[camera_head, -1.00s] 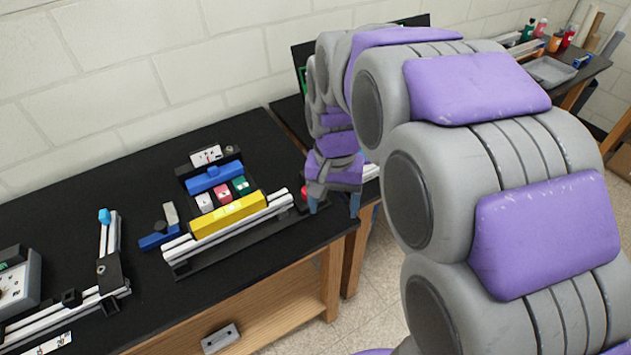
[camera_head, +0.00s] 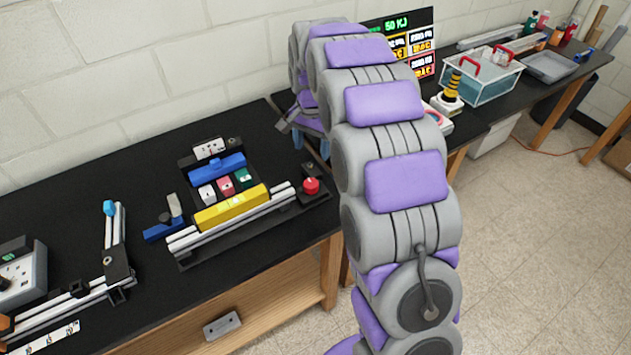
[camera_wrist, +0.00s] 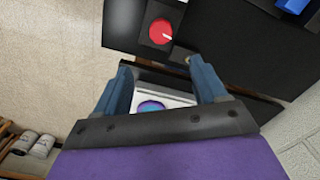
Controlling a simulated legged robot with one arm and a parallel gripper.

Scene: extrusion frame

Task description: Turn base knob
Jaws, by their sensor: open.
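The red base knob (camera_head: 311,186) sits on a black block at the right end of the extrusion frame (camera_head: 237,215). A pale pointer mark shows on the knob in the wrist view (camera_wrist: 160,31). My gripper (camera_head: 310,142) is beyond the knob, near the table's back right corner, and does not touch it. In the wrist view, its two blue fingers (camera_wrist: 160,66) are apart and empty, with the knob past their tips. My arm hides part of the gripper in the head view.
A yellow block (camera_head: 233,208) and a blue block (camera_head: 217,176) are on the fixture left of the knob. A white device with a blue-purple disc (camera_wrist: 151,107) shows between the fingers, lower on the neighbouring table. A display board (camera_head: 408,40) stands behind my arm.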

